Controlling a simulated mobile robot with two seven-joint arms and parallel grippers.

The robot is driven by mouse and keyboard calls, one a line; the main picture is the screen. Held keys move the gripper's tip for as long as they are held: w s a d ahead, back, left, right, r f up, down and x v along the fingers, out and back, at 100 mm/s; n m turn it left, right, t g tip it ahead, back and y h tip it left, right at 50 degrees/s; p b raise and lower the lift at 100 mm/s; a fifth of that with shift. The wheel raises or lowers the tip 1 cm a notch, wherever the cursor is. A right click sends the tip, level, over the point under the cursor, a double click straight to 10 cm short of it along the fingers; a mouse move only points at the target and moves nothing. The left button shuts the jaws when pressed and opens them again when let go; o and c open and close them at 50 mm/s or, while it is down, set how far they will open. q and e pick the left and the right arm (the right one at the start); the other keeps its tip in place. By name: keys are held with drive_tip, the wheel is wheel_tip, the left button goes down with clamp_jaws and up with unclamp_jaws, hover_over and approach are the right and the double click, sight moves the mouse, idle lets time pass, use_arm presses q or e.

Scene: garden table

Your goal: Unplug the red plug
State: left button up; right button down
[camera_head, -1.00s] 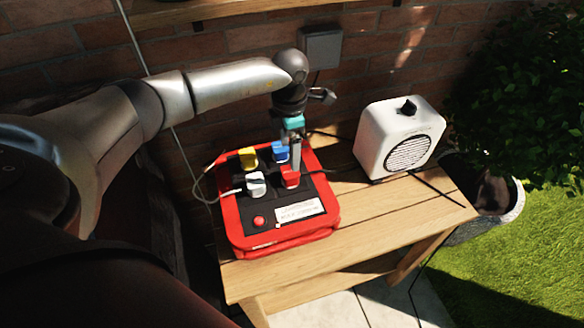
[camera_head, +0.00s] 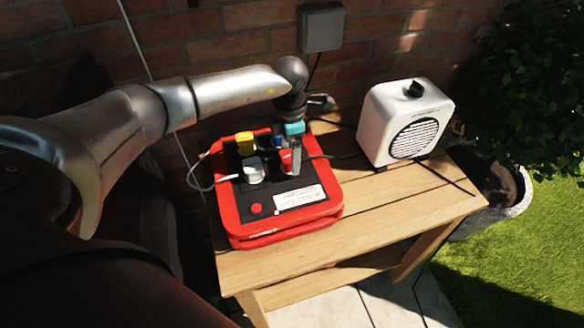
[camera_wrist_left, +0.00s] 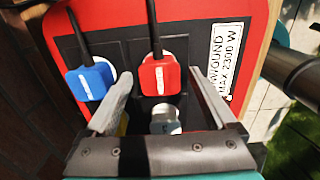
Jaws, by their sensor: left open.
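The red plug (camera_head: 286,161) sits in the red-rimmed socket block (camera_head: 330,207), partly hidden by my left gripper (camera_head: 295,168) in the head view. In the left wrist view the red plug (camera_wrist_left: 160,78) shows between the two spread fingers of my left gripper (camera_wrist_left: 161,76), with a gap on each side. The gripper is open, and its fingers point down at the block. A dark cord runs from the red plug. My right gripper is in neither view.
A blue plug (camera_wrist_left: 92,80), white plug (camera_head: 253,171) and yellow plug (camera_head: 244,141) sit close around the red one. A white heater (camera_head: 404,122) stands to the right on the wooden table (camera_head: 400,200). A brick wall (camera_head: 230,45) is behind.

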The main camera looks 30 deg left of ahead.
sight(290, 155)
use_arm(q)
drive_tip(key=shift+f+b, duration=0.35)
drive_tip(key=shift+f, duration=0.55)
drive_tip(key=shift+r, duration=0.1)
drive_tip(key=shift+c, duration=0.2)
clamp_jaws()
idle(0.6)
drive_tip(key=shift+r, duration=0.1)
drive_tip(key=shift+r+p, duration=2.5)
drive_tip(key=shift+r, duration=0.4)
